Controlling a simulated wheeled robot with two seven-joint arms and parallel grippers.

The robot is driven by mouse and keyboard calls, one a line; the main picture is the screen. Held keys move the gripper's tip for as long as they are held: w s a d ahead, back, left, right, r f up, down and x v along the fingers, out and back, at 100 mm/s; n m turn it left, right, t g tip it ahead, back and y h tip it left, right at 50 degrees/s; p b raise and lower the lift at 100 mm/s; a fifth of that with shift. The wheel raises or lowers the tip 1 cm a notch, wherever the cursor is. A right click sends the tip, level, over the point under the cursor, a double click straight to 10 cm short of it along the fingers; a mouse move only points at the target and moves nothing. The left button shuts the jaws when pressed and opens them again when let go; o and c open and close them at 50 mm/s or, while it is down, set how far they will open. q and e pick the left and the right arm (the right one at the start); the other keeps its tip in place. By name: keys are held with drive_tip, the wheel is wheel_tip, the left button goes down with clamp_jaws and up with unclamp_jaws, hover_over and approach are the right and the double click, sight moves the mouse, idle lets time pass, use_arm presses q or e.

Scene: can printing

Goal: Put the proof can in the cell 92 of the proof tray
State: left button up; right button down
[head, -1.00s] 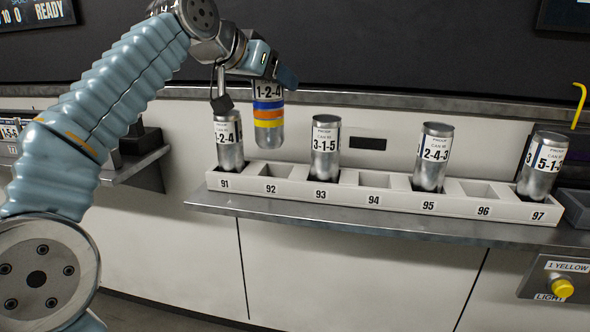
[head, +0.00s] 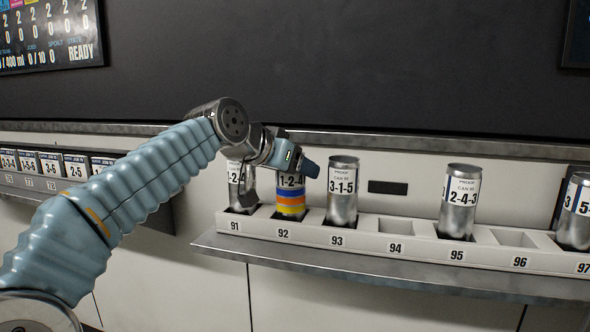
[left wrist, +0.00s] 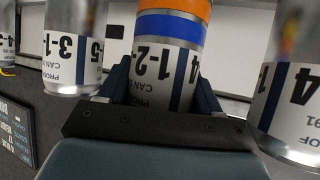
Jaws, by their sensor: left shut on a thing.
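The proof can (head: 290,199) has blue, orange and yellow bands and a white label starting 1-2. Its lower end is inside cell 92 of the proof tray (head: 310,238), and it looks upright. My left gripper (head: 298,168) is shut on the can near its top. The left wrist view also shows the banded can (left wrist: 170,55) between the two fingers, with its label reading 1-2 and a further digit partly hidden. Whether the can rests on the cell floor is hidden. My right gripper is not in view.
Labelled silver cans stand close on both sides, in cell 91 (head: 236,192) and cell 93 (head: 342,190). Others stand in cell 95 (head: 459,200) and cell 97 (head: 575,212). Cells 94 and 96 are empty. A shelf of labelled boxes (head: 50,165) is at the left.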

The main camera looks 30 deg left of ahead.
use_arm(q)
drive_tip(key=shift+f, duration=0.2)
drive_tip(key=o, duration=1.3)
drive_tip(key=shift+c, duration=0.2)
drive_tip(key=v, duration=1.2)
drive_tip(key=shift+r, duration=0.2)
drive_tip(key=shift+s, duration=0.1)
